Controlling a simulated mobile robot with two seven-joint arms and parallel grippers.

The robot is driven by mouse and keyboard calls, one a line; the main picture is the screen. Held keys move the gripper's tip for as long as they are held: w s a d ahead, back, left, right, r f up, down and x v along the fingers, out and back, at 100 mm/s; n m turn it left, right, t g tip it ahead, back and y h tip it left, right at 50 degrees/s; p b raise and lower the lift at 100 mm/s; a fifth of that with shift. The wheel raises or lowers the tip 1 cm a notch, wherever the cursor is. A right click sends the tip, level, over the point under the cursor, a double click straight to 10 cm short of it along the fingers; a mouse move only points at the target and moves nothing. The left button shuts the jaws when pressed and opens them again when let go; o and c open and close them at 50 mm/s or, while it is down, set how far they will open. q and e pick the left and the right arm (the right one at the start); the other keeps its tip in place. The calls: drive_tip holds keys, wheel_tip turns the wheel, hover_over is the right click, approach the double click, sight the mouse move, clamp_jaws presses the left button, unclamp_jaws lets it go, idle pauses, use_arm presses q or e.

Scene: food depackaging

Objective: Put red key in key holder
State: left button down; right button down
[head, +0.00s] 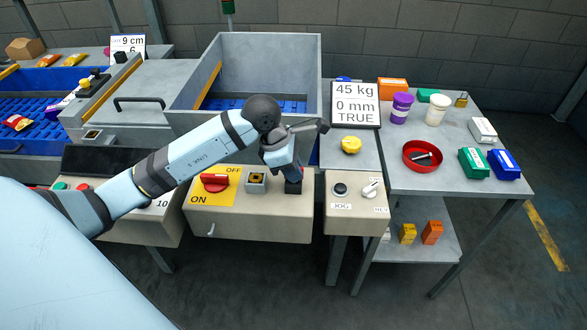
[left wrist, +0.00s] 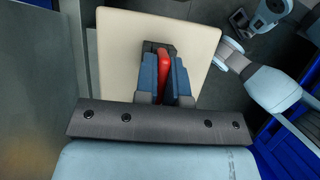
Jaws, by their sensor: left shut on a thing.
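My left gripper (head: 292,176) points down over the right part of the beige control box (head: 250,222). It is shut on the red key (left wrist: 163,62), which shows between its two blue fingers in the left wrist view (left wrist: 163,82). A small black block (head: 293,187), which looks like the key holder, is directly below the fingertips. In the left wrist view a dark part of it (left wrist: 150,47) shows behind the key. The key and block overlap in view, and the fingers hide where they meet. I cannot tell how deep the key sits. My right gripper is not clearly seen.
A red switch (head: 214,182) on a yellow plate and a square grey-framed button (head: 256,181) sit left of the block. A separate jog box (head: 356,205) stands close on the right. A metal bin (head: 262,60) rises behind. A side table (head: 430,185) holds containers.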

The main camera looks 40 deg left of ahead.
use_arm(q)
drive_tip(key=shift+f, duration=0.15)
drive_tip(key=c, duration=1.2)
unclamp_jaws()
drive_tip(key=shift+r, duration=0.25)
drive_tip(key=v, duration=1.2)
drive_tip(key=shift+s, duration=0.1)
drive_tip(key=shift+f, duration=0.1)
